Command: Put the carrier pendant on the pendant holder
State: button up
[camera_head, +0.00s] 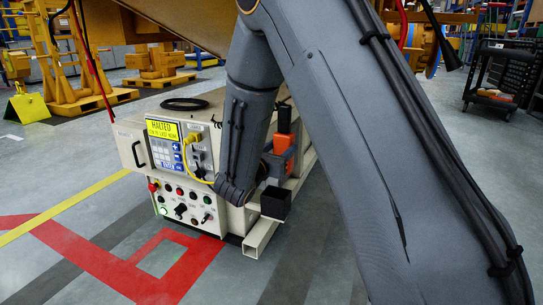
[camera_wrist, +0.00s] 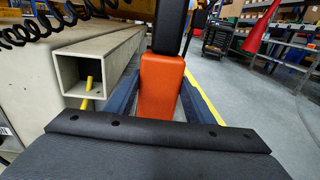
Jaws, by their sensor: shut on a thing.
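The carrier pendant (camera_head: 281,143), orange with a black upper part, stands roughly upright in my gripper (camera_head: 276,165) beside the cream carrier (camera_head: 135,165). In the wrist view the pendant (camera_wrist: 162,82) is between the two blue-grey fingers of my gripper (camera_wrist: 160,100), which is shut on it. Its top runs out of that picture and its lower end is hidden behind the dark gripper body. A black box-like part (camera_head: 276,204) shows below the gripper at the carrier's side. I cannot tell whether it is the pendant holder.
The carrier's front panel has a yellow screen (camera_head: 162,131) reading HALTED. A hollow cream rail (camera_wrist: 85,68) lies left of the pendant in the wrist view, with a black coiled cable (camera_wrist: 60,20) above. A dark rack (camera_head: 500,75) stands far right. Open floor lies right of the carrier.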

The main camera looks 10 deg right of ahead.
jog(key=shift+w+a+r+n+t+b, duration=0.15)
jog(key=shift+w+a+n+t+b, duration=0.15)
jog(key=shift+w+a+t, duration=0.3)
jog(key=shift+w+a+r, duration=0.1)
jog(key=shift+w+a, duration=0.05)
jog(key=shift+a, duration=0.15)
jog(key=shift+r+p, duration=0.1)
jog(key=shift+p, duration=0.2)
notch_tip(320, 180, down, 16)
jog(key=b, duration=0.7)
jog(key=shift+r, duration=0.2)
jog(key=shift+f+b, duration=0.7)
jog(key=shift+f, duration=0.55)
dwell(0.6)
jog(key=o, duration=1.6)
jog(key=shift+s+a+f, duration=0.1)
jog(key=shift+s, duration=0.1)
jog(key=p+v, duration=0.3)
jog(key=v, duration=0.4)
jog(key=shift+s+a+p, duration=0.15)
jog(key=shift+s+p, duration=0.1)
jog(key=shift+p, duration=0.1)
